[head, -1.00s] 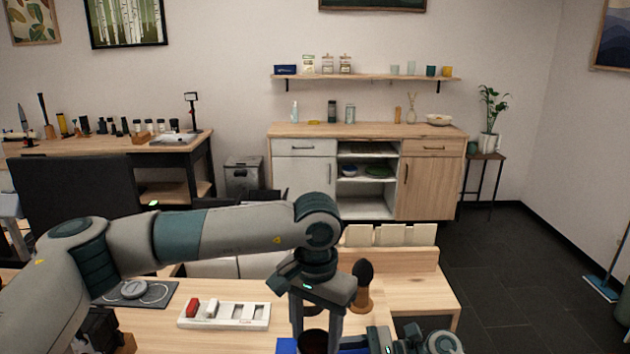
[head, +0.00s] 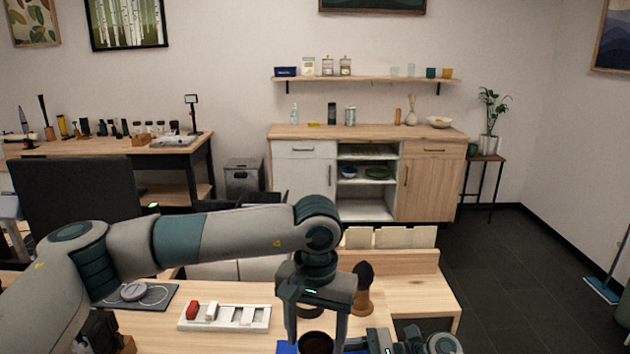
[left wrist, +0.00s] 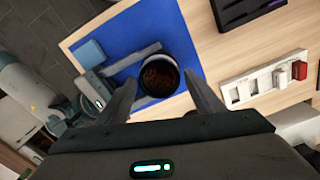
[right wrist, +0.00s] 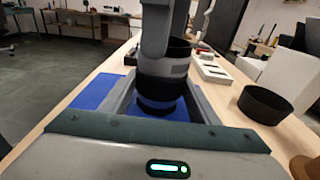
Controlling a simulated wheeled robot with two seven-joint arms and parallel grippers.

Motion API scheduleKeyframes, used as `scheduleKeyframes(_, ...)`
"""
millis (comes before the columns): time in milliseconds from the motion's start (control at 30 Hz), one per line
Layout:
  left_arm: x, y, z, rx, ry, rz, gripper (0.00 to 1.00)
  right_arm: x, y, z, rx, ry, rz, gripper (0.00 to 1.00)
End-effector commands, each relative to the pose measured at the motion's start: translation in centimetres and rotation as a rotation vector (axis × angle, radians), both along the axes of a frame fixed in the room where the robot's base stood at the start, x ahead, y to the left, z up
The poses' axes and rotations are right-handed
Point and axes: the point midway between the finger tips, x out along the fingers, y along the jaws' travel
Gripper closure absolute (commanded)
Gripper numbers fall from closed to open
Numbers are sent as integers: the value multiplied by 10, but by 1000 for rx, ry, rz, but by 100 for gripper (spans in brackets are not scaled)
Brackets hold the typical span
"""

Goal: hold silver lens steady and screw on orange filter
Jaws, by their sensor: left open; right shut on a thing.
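The lens (right wrist: 172,70) stands upright over the blue mat, a dark barrel with a grey band in the right wrist view. My right gripper (right wrist: 165,100) is shut on it from the side. In the left wrist view the lens's round top (left wrist: 158,76) shows a reddish-brown disc inside a pale rim. This seems to be the orange filter (left wrist: 159,75) at the lens top; I cannot tell how far it is threaded. My left gripper (head: 316,335) points down over the lens, its open fingers on either side of the top.
A blue mat (left wrist: 125,30) lies under the lens, with a lighter blue pad (left wrist: 90,52) on it. A white slotted tray (head: 225,317) holds red and white pieces. A black round hood (right wrist: 265,104) and a dark-topped wooden object (head: 362,290) stand nearby.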

Motion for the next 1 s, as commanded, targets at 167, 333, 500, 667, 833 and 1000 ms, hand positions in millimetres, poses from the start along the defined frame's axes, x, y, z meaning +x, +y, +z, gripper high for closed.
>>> scheduleKeyframes(167, 0, 0, 0, -1, -1, 41, 39, 0, -1, -2, -3, 2, 0, 57)
scheduleKeyframes(333, 0, 0, 0, -1, -1, 40, 39, -1, -1, -3, -4, 3, 0, 57)
scheduleKeyframes(500, 0, 0, 0, -1, -3, 86, 39, -1, -1, -3, -5, 3, 1, 57)
scheduleKeyframes(667, 0, 0, 0, -1, -5, 208, 39, -1, -1, -4, -5, 3, 1, 57)
scheduleKeyframes(833, -1, 0, 0, -2, -7, 295, 39, -1, -1, -4, -6, 4, 1, 57)
scheduleKeyframes(1000, -1, 0, 0, -2, -7, 301, 39, -1, -1, -4, -6, 4, 1, 57)
